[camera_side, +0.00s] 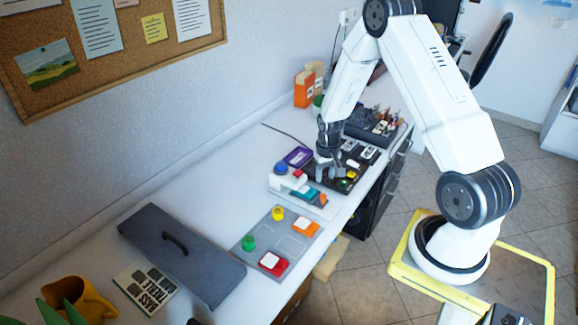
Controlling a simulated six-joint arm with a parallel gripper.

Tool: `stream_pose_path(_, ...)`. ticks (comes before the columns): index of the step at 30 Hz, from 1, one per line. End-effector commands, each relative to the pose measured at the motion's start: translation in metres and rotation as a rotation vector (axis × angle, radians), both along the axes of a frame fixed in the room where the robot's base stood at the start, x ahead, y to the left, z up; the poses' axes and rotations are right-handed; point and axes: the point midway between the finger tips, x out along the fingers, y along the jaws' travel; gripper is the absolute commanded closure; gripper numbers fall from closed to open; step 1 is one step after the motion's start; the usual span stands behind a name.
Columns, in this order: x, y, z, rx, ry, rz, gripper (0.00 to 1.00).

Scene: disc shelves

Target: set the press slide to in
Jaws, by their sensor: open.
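The press appears to be the small white device (284,183) on the bench, with a blue knob and a red part on top. A teal block (304,193) and an orange part (322,199) sit on its pale base plate. Which part is the slide, and whether it is in or out, is too small to tell. My gripper (331,177) is open and points down just behind and right of the press, over a black panel (349,186) with yellow and green parts. I cannot tell whether it touches anything.
A grey board (276,237) with green, yellow, orange and red pieces lies in front of the press. A dark lid with a handle (182,256) lies further left. A purple box (298,157) is behind the press. The bench's wall side is mostly clear.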

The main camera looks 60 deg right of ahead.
Motion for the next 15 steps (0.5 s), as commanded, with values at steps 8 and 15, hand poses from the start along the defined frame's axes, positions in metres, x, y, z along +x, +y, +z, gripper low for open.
stream_pose_path(8, -0.0003, 0.0001, -0.0002, 0.001, 0.001, -0.392, 0.54)
stream_pose_path(15, -0.0004, 0.0001, -0.0003, 0.001, 0.001, -0.730, 0.54)
